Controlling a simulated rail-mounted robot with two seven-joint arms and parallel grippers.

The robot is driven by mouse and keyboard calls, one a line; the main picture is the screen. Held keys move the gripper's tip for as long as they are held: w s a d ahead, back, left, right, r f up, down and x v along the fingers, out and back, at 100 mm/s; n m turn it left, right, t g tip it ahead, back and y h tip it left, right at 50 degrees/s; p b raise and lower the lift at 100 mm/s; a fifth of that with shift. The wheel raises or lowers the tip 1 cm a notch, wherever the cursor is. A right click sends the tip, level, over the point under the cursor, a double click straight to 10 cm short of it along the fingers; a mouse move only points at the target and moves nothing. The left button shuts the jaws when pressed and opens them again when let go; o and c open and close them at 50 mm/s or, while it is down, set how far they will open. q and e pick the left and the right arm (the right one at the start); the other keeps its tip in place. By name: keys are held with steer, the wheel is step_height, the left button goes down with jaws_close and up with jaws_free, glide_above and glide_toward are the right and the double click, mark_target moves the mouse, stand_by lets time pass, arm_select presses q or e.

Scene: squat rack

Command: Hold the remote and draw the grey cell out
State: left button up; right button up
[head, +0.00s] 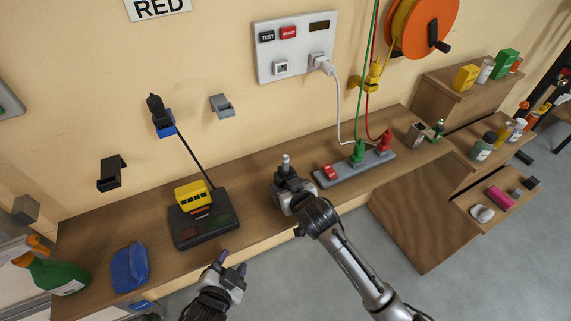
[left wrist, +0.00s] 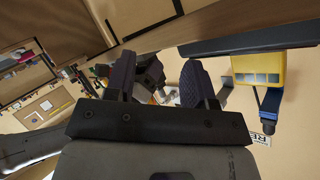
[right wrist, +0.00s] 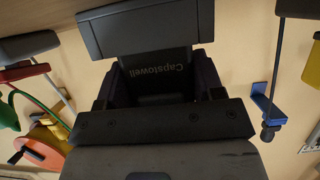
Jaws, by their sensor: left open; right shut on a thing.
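My right gripper (head: 287,176) is shut on a dark body lettered "Capstowell" (right wrist: 165,88), seemingly the remote, above the bench. The lettering is upside down in the right wrist view. A wide dark grey slab (right wrist: 145,30) shows beyond it; I cannot tell whether it is part of it. A small grey cylinder (head: 285,160), possibly the grey cell, shows just above the right gripper in the head view. My left gripper (head: 232,262) is open and empty, apart from it, lower left, at the bench's front. Its fingers (left wrist: 158,80) frame the right gripper.
A black base (head: 204,226) with a yellow device (head: 194,196) stands on the bench (head: 262,222). A power strip (head: 355,168) with red and green plugs lies to the right.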

arm_select(q)
steer(key=w+d+r+m+t+h, duration=0.3)
steer(key=w+d+r+m+h, duration=0.25)
steer(key=d+r+m, duration=0.35)
steer(key=w+d+r+m+t+h, duration=0.2)
steer(key=w+d+r+m+h, duration=0.45)
steer(key=r, duration=0.45)
steer(key=s+d+r+m+g+h, duration=0.2)
steer(key=d+m+g+h, duration=0.2)
steer(key=d+m+g, duration=0.55)
steer(key=s+d+r+m+g+h, duration=0.3)
steer(key=m+g, duration=0.4)
steer(key=m, duration=0.6)
steer(key=m+g+y, duration=0.2)
steer(key=m+y, duration=0.9)
steer(key=y, duration=1)
glide_toward(288, 157)
steer(key=shift+t, duration=0.25)
steer(key=f, duration=0.5)
steer(key=shift+s+f, duration=0.25)
steer(key=shift+s, duration=0.05)
steer(key=shift+w+a+r, duration=0.15)
steer(key=shift+a+r, duration=0.15)
steer(key=shift+a, duration=0.05)
steer(key=shift+d, duration=0.1)
